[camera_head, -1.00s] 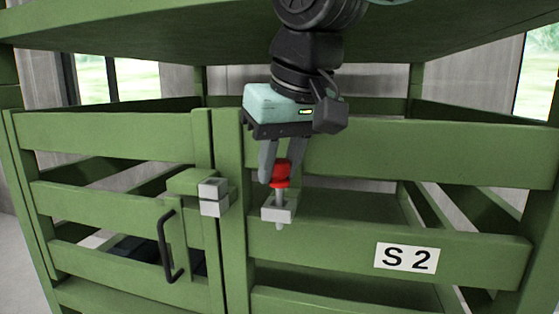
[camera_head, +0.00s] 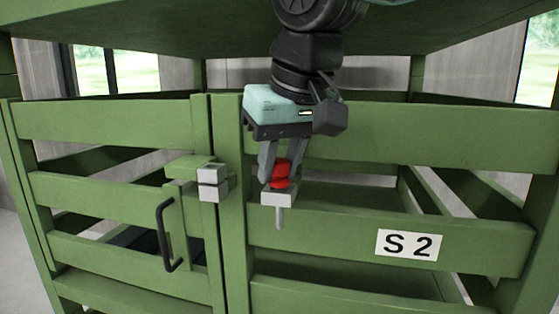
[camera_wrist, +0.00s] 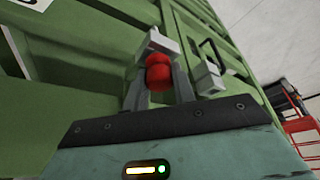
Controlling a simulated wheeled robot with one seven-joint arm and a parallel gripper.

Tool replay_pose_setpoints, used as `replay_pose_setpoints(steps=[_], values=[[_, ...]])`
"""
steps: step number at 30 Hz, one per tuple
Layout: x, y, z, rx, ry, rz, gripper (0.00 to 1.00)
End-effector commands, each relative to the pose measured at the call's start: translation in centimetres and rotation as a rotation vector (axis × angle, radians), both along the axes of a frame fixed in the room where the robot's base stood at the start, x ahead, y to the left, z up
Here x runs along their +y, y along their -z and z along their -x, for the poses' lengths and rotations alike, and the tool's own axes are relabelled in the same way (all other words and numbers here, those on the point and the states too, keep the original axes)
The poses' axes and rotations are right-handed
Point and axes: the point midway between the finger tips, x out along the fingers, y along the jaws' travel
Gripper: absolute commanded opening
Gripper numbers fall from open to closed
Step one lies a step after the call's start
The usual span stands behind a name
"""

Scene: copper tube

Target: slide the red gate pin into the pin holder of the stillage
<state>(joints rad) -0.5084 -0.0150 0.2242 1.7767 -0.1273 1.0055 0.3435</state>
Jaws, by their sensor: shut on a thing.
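The red gate pin (camera_head: 280,174) has a red head and a grey shank. Its shank passes down through the grey block of the pin holder (camera_head: 271,199) on the green stillage (camera_head: 330,216), and the lower end shows below the block. The red head sits at or just above the block's top. My gripper (camera_head: 282,172) is shut on the red head from above. In the wrist view the red head (camera_wrist: 158,74) is between my fingers, with the grey holder (camera_wrist: 158,43) right beyond it. The contact between head and block is partly hidden.
Left of the holder are grey latch blocks (camera_head: 213,182) and a black handle (camera_head: 166,238) on the gate (camera_head: 110,207). A white "S 2" plate (camera_head: 407,245) is at the right. A green panel (camera_head: 150,20) overhangs the arm. A red rack (camera_wrist: 302,126) shows in the wrist view.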

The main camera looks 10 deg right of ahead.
Motion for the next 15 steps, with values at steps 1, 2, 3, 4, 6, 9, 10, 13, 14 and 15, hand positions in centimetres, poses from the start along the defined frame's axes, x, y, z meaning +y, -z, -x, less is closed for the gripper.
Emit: replay_pose_setpoints(steps=[1, 2, 3, 4, 6, 9, 10, 13, 14, 15], values=[[0.0, 0.22, 0.0, 0.0, 0.0, 0.0, 0.02], [0.0, 0.29, 0.0, 0.0, 0.0, 0.0, 0.02], [0.0, 0.39, -0.01, 0.0, 0.0, 0.0, 0.02], [0.0, 0.44, -0.01, 0.0, 0.0, 0.0, 0.02], [0.0, 0.29, 0.0, 0.0, 0.0, 0.0, 0.45], [0.0, 0.29, 0.0, 0.0, 0.0, 0.0, 0.51], [0.0, 0.29, 0.0, 0.0, 0.0, 0.0, 0.51], [0.0, 0.29, 0.0, 0.0, 0.0, 0.0, 0.51], [0.0, 0.3, 0.0, 0.0, 0.0, 0.0, 0.51], [0.0, 0.3, 0.0, 0.0, 0.0, 0.0, 0.51]])
